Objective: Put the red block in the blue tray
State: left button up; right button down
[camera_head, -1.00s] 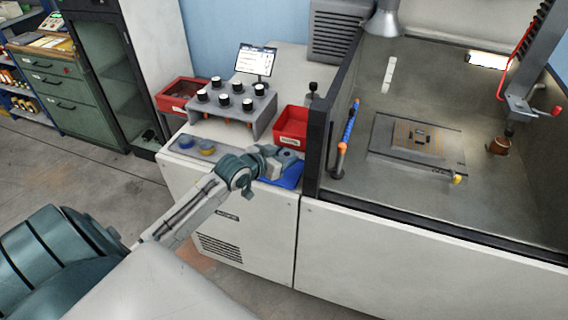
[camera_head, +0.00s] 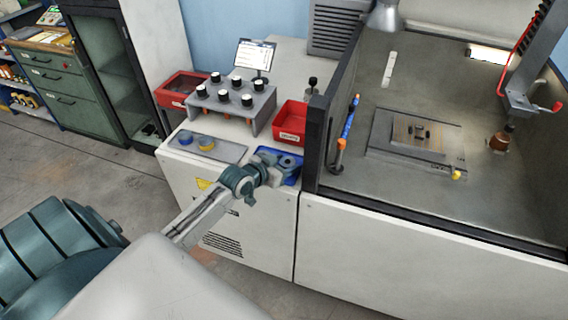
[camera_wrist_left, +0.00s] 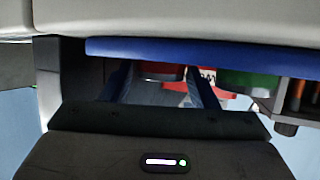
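The blue tray (camera_head: 264,154) sits on the front edge of the white bench, left of the enclosure. My left gripper (camera_head: 288,164) is over it and covers part of it. In the left wrist view the tray's blue wall (camera_wrist_left: 200,49) crosses the top and hides the fingertips. The two fingers (camera_wrist_left: 160,82) stand well apart, and I see nothing clearly gripped. A dark red patch shows between them; I cannot tell whether it is the red block or something behind. I cannot make out the red block in the head view. My right gripper is not in view.
A red bin (camera_head: 291,124) stands just behind the blue tray. A grey rack with black knobs (camera_head: 232,101) is behind to the left. The enclosure's dark post (camera_head: 314,150) rises close on the right.

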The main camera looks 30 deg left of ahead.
pick_arm(q)
jog(key=shift+r, duration=0.1)
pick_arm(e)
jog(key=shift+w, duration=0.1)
pick_arm(q)
jog(key=shift+s, duration=0.2)
jog(key=v, duration=1.1)
jog(key=shift+s+r, duration=0.25)
jog(key=shift+r, duration=0.05)
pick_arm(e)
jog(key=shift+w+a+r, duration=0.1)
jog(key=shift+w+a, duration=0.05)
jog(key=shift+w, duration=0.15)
